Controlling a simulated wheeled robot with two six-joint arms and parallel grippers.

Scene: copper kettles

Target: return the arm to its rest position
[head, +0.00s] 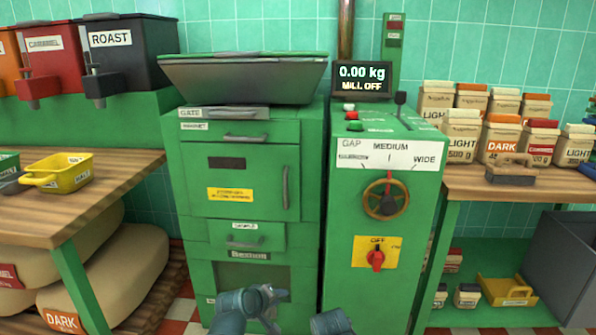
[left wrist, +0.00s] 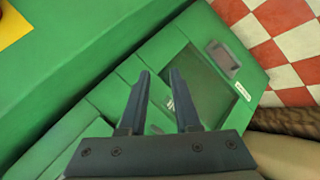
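My left gripper (head: 268,296) shows small at the bottom middle of the head view, in front of the lower part of the green mill cabinet (head: 312,215). In the left wrist view its two dark fingers (left wrist: 159,74) stand apart with nothing between them, so it is open and empty. Behind the fingers are the green cabinet front and a dark window panel (left wrist: 190,95). A blue-grey part of my other arm shows at the bottom edge of the head view; my right gripper itself is not visible.
A wooden counter (head: 95,200) with a yellow scoop (head: 72,172) stands at left, sacks (head: 110,275) beneath. A bench with paper bags (head: 505,140) stands at right, with a grey bin (head: 565,270) below. The mill has a handwheel (head: 386,199) and red switch (head: 376,258).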

